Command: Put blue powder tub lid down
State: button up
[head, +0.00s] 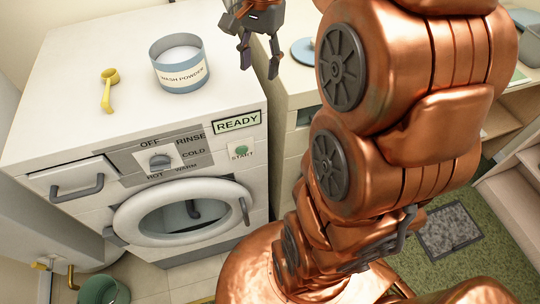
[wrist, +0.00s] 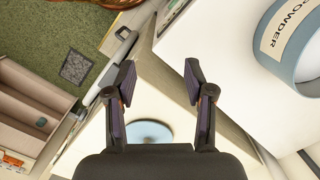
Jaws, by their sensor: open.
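The round blue lid (head: 303,51) lies flat on the cream cabinet top right of the washing machine, partly hidden by my arm. It also shows in the wrist view (wrist: 148,134), low between my fingers and partly cut off by the gripper body. The blue powder tub (head: 181,67), labelled wash powder, stands uncovered on the washing machine with white powder inside. Its side shows at upper right in the wrist view (wrist: 300,40). My gripper (head: 259,66) is open and empty, above the machine's right edge, apart from lid and tub. Both fingers (wrist: 160,80) are spread in the wrist view.
A yellow scoop (head: 109,89) lies on the washing machine (head: 75,75) left of the tub. The machine's round door (head: 183,212) looks closed. A green bucket (head: 103,290) stands on the floor at lower left. Shelves (head: 510,125) stand at the right.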

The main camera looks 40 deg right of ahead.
jog(key=s+a+f+n, duration=0.5)
jog(key=s+f+n, duration=0.1)
jog(key=s, duration=0.3)
jog(key=s+a+f+n+g+h, duration=0.1)
jog(key=s+a+f+n, duration=0.5)
jog(key=s, duration=0.3)
jog(key=shift+n, duration=0.5)
jog(key=shift+s, duration=0.1)
jog(key=shift+c, duration=1.1)
